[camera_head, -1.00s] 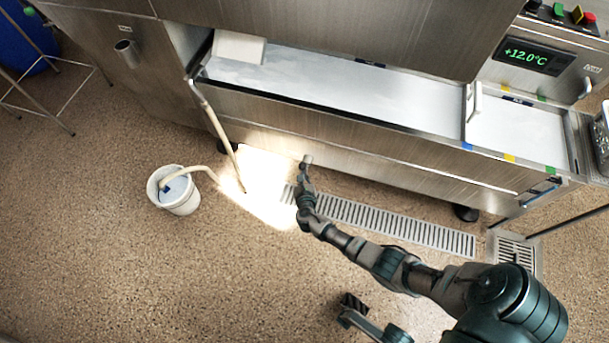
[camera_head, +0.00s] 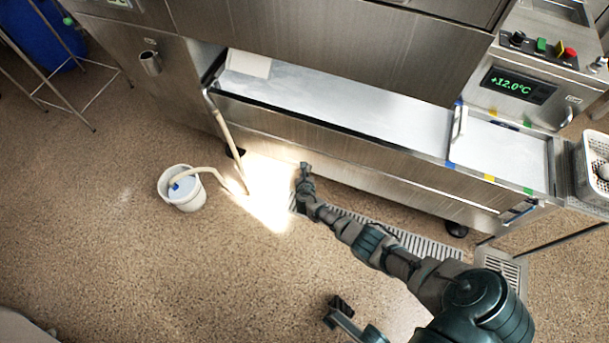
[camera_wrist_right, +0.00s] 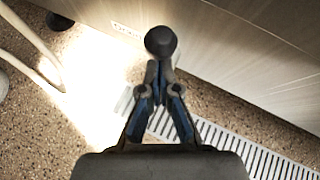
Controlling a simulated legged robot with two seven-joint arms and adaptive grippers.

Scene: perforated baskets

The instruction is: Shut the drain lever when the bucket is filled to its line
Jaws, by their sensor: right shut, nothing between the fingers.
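The white bucket (camera_head: 181,199) stands upright on the floor at left in the head view. A pale hose (camera_head: 228,140) runs from the steel tank down to the floor and on into the bucket. A small blue patch shows inside the bucket; I cannot read its level or line. My right gripper (camera_head: 304,169) reaches to the tank's lower front. In the right wrist view the gripper (camera_wrist_right: 158,72) has its fingers together and empty. A dark round knob (camera_wrist_right: 160,42), possibly the drain lever's end, lies just beyond the fingertips; contact is unclear.
A floor drain grate (camera_head: 415,243) runs below the tank (camera_head: 340,110). A bright light patch (camera_head: 265,200) washes out the floor between bucket and gripper. A perforated basket (camera_head: 594,175) stands at right. The floor left of the gripper is mostly clear.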

